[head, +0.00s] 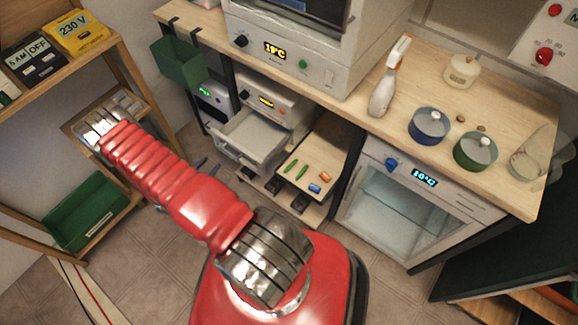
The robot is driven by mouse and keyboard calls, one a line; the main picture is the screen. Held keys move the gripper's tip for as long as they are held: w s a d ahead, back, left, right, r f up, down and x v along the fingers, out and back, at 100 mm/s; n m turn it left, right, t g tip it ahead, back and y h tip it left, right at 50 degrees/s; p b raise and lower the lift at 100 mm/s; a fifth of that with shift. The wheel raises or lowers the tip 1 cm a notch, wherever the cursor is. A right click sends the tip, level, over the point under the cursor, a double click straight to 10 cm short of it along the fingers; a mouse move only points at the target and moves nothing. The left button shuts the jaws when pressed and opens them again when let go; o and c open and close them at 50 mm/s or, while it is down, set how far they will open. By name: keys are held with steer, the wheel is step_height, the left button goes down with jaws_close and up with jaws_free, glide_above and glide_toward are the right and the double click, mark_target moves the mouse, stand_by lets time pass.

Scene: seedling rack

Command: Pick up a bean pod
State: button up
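Two slim green pods (290,165), which look like bean pods, lie on a pale wooden pull-out board (326,150) under the counter, right of centre in the head view. The second pod (302,171) lies just to the right of the first. My red ribbed arm reaches up and left, away from the pods. My gripper (100,128) seems to be at its far end by the left shelf, among grey metallic shapes. Its fingers cannot be made out, nor whether they hold anything.
Orange (325,176) and blue (314,188) small items share the board. An open white drawer (250,137) is left of it. A glass-door cabinet (395,205) stands right. The counter (480,100) holds a spray bottle (388,80) and pots. A green bin (88,212) sits on the left rack.

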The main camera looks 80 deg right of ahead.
steer(key=s+f+g+h, duration=0.2)
steer(key=s+f+g, duration=0.25)
steer(key=s, duration=0.85)
steer(key=m+g+h, duration=0.1)
steer(key=g, duration=0.1)
glide_toward(284, 172)
steer(key=a, duration=0.2)
steer(key=shift+w+a+t, duration=0.15)
steer(key=shift+w+t, duration=0.1)
steer(key=shift+w, duration=0.1)
steer(key=shift+x, duration=4.3)
steer(key=shift+r, duration=0.2)
